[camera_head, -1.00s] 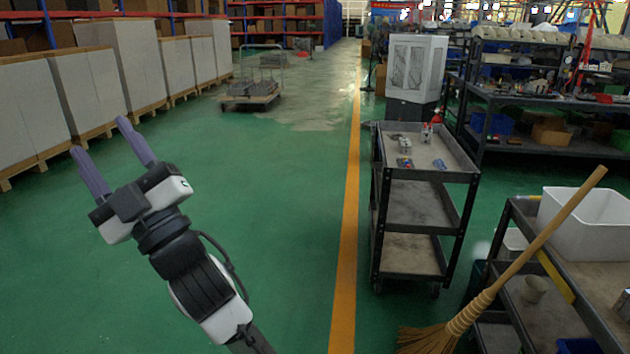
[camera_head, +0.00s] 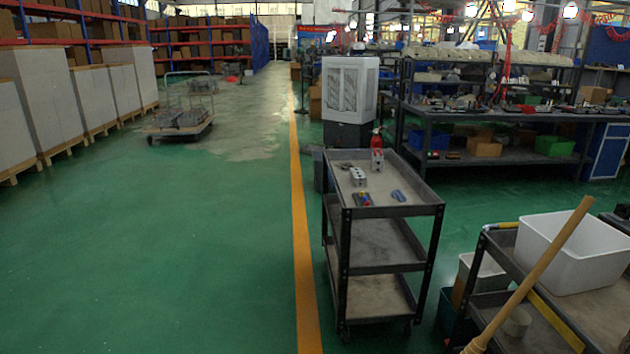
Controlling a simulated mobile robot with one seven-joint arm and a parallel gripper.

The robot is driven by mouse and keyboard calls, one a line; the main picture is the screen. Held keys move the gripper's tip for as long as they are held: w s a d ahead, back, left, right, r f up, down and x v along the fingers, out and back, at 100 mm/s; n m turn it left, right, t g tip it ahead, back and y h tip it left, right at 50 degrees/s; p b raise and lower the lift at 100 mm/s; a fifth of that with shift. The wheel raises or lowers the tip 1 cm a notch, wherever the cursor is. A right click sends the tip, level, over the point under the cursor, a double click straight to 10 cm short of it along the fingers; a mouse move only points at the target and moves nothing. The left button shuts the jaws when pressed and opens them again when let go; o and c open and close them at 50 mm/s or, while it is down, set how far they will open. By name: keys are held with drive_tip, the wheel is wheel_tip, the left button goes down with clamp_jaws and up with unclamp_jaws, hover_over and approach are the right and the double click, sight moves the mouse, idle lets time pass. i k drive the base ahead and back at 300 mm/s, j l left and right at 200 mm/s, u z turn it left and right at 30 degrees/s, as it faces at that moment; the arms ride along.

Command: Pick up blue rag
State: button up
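A small blue item (camera_head: 398,195) lies on the top shelf of a dark metal cart (camera_head: 372,213), near its right front corner. It may be the blue rag, but it is too small to be sure. Left of it is a small red and blue object (camera_head: 363,200). Behind them on the same shelf are a grey metal block (camera_head: 358,177) and a red-topped object (camera_head: 377,152). My gripper is not in view.
A second cart (camera_head: 600,310) at the lower right bears a white bin (camera_head: 575,252); a wooden broom handle (camera_head: 535,270) leans in front of it. A flat trolley (camera_head: 180,128) stands farther back.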

sight(398, 195)
drive_tip(key=i+j+u, duration=0.1)
drive_tip(key=i+u, duration=0.35)
drive_tip(key=i, duration=0.7)
drive_tip(key=i+j+z, duration=0.1)
drive_tip(key=i+z, duration=0.3)
drive_tip(key=i+j+z, duration=0.4)
drive_tip(key=i, duration=0.15)
drive_tip(key=i+j+z, duration=0.2)
drive_tip(key=z, duration=0.25)
drive_tip(key=i+j+z, duration=0.5)
drive_tip(key=j+z, duration=0.2)
drive_tip(key=z, duration=0.15)
drive_tip(key=i+j+z, duration=0.15)
drive_tip(key=j+z, duration=0.3)
drive_tip(key=i+j+z, duration=0.1)
drive_tip(key=i, duration=0.4)
